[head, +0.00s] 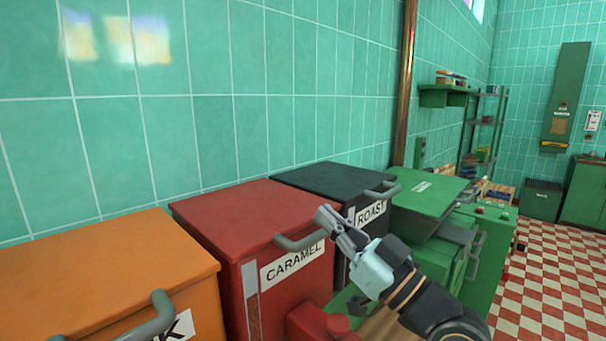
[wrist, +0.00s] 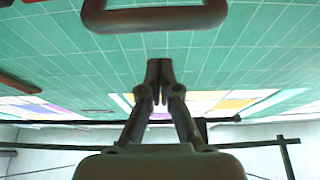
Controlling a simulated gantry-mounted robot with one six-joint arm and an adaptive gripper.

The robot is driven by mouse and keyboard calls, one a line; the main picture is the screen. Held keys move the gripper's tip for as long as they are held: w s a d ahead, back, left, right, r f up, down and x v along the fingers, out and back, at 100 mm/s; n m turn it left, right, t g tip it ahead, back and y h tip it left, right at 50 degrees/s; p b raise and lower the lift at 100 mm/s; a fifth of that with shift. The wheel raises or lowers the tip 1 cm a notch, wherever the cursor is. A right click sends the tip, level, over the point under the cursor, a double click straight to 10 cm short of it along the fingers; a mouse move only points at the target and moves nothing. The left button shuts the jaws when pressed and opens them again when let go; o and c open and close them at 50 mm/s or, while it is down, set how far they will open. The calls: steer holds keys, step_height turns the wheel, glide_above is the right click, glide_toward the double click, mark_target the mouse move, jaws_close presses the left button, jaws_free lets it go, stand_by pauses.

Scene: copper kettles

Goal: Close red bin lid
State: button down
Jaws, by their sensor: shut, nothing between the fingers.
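The red bin (head: 285,283) stands between an orange and a black bin in the head view, with a "CARAMEL" label on its front. Its red lid (head: 235,210) lies flat on top and looks closed, with a grey handle (head: 296,243) at the front edge. My gripper (head: 323,213) is shut and empty, its fingertips just by the right end of that handle. I cannot tell whether they touch it. In the wrist view the shut fingers (wrist: 160,64) point toward a dark handle bar (wrist: 155,18), with a gap between them in the picture.
The orange bin (head: 120,255) is at left, and the black "ROAST" bin (head: 335,183) is close behind to the right. Green machines (head: 430,188) stand beyond it. The tiled wall (head: 220,90) runs behind the bins. Checkered floor (head: 550,280) is clear at right.

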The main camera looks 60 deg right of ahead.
steer(key=v, duration=1)
steer(key=shift+f+b, duration=0.15)
steer(key=shift+b, duration=0.2)
steer(key=shift+w, duration=0.15)
